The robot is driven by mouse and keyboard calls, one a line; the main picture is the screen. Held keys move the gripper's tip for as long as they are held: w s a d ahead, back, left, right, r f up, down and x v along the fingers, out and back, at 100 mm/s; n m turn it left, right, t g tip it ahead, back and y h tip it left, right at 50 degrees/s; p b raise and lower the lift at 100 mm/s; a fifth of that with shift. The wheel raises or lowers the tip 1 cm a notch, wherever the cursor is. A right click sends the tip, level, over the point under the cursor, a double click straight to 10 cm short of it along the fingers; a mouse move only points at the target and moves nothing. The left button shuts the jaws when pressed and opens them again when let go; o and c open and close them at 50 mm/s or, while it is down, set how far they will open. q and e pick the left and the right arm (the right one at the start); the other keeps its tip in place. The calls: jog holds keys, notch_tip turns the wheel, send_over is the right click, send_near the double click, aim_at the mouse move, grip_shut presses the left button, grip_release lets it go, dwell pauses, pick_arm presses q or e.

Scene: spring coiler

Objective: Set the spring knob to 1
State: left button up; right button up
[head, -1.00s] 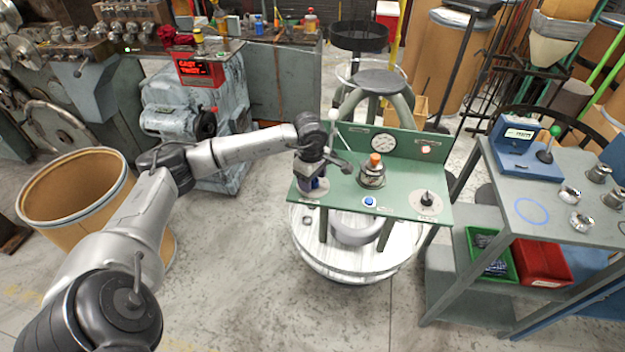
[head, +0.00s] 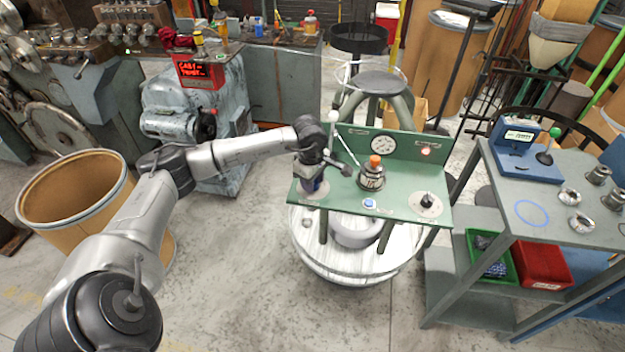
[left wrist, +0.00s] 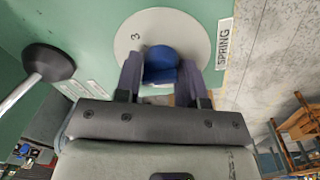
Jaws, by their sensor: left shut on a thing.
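The spring knob (left wrist: 162,64) is blue and sits on a round white dial (left wrist: 192,32) beside a SPRING label (left wrist: 224,45) in the left wrist view. A figure 3 shows on the dial; other marks are hidden or out of view. My left gripper (left wrist: 164,78) is shut on the knob, one finger on each side. In the head view my left gripper (head: 313,186) is at the left end of the green panel table (head: 335,201). There it mostly hides the knob and dial. My right gripper is not in view.
A lever with a white ball (head: 333,116) rises close behind my left gripper. An orange-topped cylinder (head: 373,172), a blue button (head: 369,203) and a black knob (head: 427,200) stand to its right. A grey cart (head: 480,190) is farther right.

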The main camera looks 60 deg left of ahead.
pick_arm(q)
jog(key=n+p, duration=0.1)
jog(key=n, duration=0.1)
jog(key=shift+r+n+p, duration=0.2)
jog(key=shift+n+p, duration=0.1)
jog(key=shift+p, duration=0.05)
jog(key=n+p, duration=0.2)
jog(key=n, duration=0.1)
jog(key=shift+d+n, duration=0.1)
jog(key=shift+n, duration=0.2)
jog(key=n+p, duration=0.1)
jog(key=n, duration=0.2)
jog(key=shift+f+n+p, duration=0.1)
jog(key=shift+n+p, duration=0.6)
jog(key=shift+n, duration=0.5)
jog(key=o, duration=0.9)
jog(key=shift+f+g, duration=0.1)
jog(key=shift+g, duration=0.2)
